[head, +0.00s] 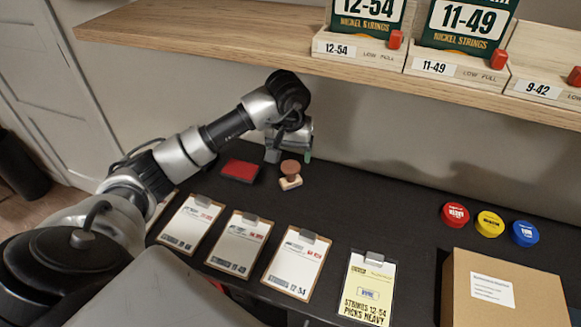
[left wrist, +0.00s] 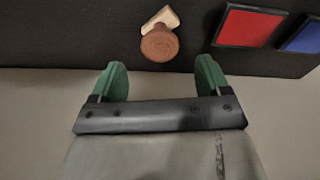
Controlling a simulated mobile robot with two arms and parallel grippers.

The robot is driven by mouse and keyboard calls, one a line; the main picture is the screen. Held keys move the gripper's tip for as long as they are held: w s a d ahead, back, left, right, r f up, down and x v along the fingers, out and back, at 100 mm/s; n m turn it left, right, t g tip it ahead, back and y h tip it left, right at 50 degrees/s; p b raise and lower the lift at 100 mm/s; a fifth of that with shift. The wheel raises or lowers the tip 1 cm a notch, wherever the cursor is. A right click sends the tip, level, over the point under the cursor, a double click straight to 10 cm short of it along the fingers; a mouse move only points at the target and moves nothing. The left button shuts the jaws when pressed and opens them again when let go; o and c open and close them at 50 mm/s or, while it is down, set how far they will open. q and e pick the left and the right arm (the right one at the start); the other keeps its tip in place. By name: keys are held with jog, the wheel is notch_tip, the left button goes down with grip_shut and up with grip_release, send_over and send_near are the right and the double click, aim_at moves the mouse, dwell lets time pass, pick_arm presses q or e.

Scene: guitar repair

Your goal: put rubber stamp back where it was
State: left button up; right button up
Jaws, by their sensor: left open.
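The rubber stamp (head: 290,174), with a round brown knob and a pale wooden base, stands upright on the black bench top. In the left wrist view its knob (left wrist: 159,44) shows just ahead of the gap between my green fingertips. My left gripper (head: 290,152) is open and empty, behind and above the stamp, apart from it; it also shows in the left wrist view (left wrist: 162,80). A red ink pad (head: 240,171) lies to the left of the stamp. My right gripper is not in view.
Several clipboards (head: 239,244) with cards lie along the bench's front. A cardboard box (head: 503,290) stands at front right, with red, yellow and blue round tins (head: 489,224) behind it. A wooden shelf (head: 240,45) with string boxes overhangs the back. A blue pad (left wrist: 303,36) lies beside the red one.

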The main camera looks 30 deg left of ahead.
aim_at(289, 170)
pick_arm(q)
jog(key=shift+s+d+r, duration=0.1)
jog(key=shift+s+r, duration=0.05)
jog(key=shift+r, duration=0.95)
jog(key=shift+s+r, duration=0.1)
jog(key=shift+r, duration=1)
